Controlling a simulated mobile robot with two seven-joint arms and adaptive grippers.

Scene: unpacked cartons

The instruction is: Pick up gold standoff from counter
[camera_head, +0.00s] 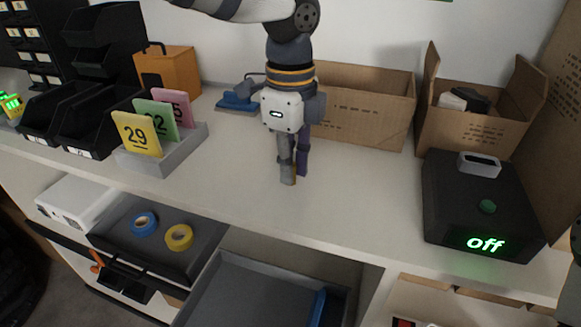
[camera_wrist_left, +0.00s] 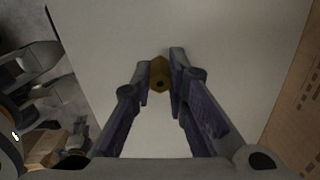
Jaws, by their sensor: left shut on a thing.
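The gold standoff (camera_wrist_left: 159,74) is a small brass-coloured piece with a dark hole in its end. It sits between the fingertips of my left gripper (camera_wrist_left: 163,72) in the left wrist view. In the head view my left gripper (camera_head: 293,178) points down at the middle of the pale counter (camera_head: 345,195), and its fingers hide most of the standoff. The gripper is shut on the standoff. I cannot tell whether the standoff touches the counter. My right gripper is not in view.
A cardboard carton (camera_head: 365,105) and a blue tool (camera_head: 238,103) are behind the gripper. A grey holder (camera_head: 165,160) with numbered cards stands left. A black box (camera_head: 470,215) reading "off" stands right, before an open carton (camera_head: 465,130). The counter around the gripper is clear.

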